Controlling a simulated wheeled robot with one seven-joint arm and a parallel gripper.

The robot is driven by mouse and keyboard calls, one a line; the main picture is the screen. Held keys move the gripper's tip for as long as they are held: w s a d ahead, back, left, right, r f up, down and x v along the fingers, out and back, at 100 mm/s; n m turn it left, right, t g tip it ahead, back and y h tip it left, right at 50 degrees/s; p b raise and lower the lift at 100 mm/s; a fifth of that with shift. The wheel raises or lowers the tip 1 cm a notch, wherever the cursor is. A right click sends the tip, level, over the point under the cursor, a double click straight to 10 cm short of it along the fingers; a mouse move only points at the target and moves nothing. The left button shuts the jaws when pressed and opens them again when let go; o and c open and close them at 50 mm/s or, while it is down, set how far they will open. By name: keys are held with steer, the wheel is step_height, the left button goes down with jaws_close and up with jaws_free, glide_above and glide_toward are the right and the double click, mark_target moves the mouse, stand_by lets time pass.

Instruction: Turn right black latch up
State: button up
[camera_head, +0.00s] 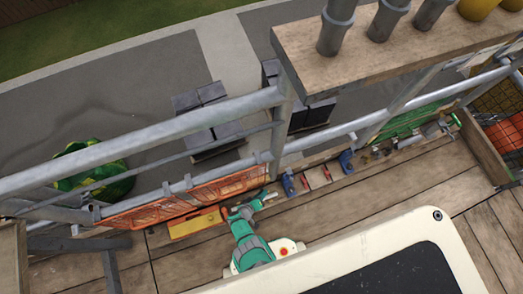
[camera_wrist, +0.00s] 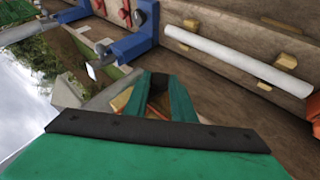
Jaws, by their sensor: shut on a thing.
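My gripper (camera_wrist: 158,84) shows in the wrist view with its two green fingers close together, shut on a small dark piece (camera_wrist: 159,80) between the tips. I cannot make out for certain whether this piece is the right black latch; the fingers and the dark hand bar hide most of it. In the head view my gripper (camera_head: 268,196) is small and lies beside the wooden edge board, right of a yellow tool (camera_head: 196,222).
Blue clamps (camera_wrist: 132,42) and a white tube (camera_wrist: 238,59) on wooden pegs are close by in the wrist view. Grey scaffold rails (camera_head: 150,137) and an orange mesh (camera_head: 180,197) border the plank deck (camera_head: 345,205). A shelf (camera_head: 375,50) holds grey cylinders above.

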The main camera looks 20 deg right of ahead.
steer(key=shift+s+d, duration=0.2)
steer(key=shift+d, duration=0.05)
jaws_close()
steer(key=o, duration=1)
jaws_free()
steer(key=shift+w, duration=0.15)
steer(key=shift+a, duration=0.1)
steer(key=v, duration=1)
steer(key=shift+a+r, duration=0.15)
steer(key=shift+r, duration=0.05)
